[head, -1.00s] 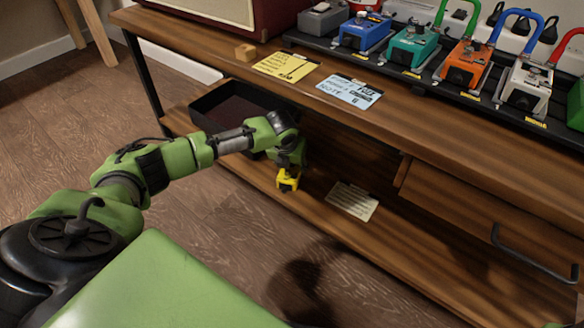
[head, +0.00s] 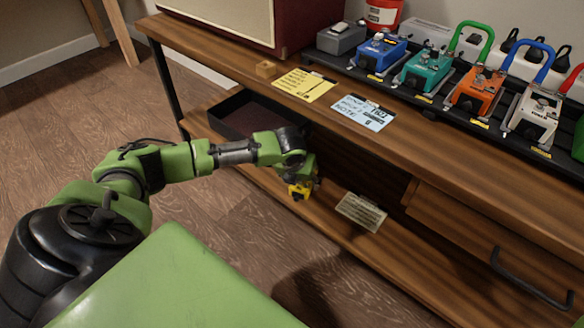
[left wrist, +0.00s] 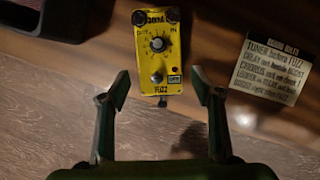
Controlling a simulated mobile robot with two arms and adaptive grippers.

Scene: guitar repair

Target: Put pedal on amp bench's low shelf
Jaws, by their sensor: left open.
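The yellow pedal (head: 299,191), labelled FUZZ, is at the front of the amp bench's low shelf (head: 330,232), left of the paper card. In the left wrist view the pedal (left wrist: 157,62) lies face up, knobs away from me, its near end close to the shelf's front edge. My left gripper (left wrist: 162,84) is open; its fingers stand apart on either side of the pedal's near end, with a gap on each side. In the head view the left gripper (head: 303,178) is just above the pedal and partly covers it. My right gripper is not in view.
A black tray (head: 216,125) sits on the low shelf at left. A rules card (head: 361,212) lies right of the pedal. A drawer (head: 470,230) hangs under the top at right. Several other pedals stand on the black pedalboard (head: 440,103) above.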

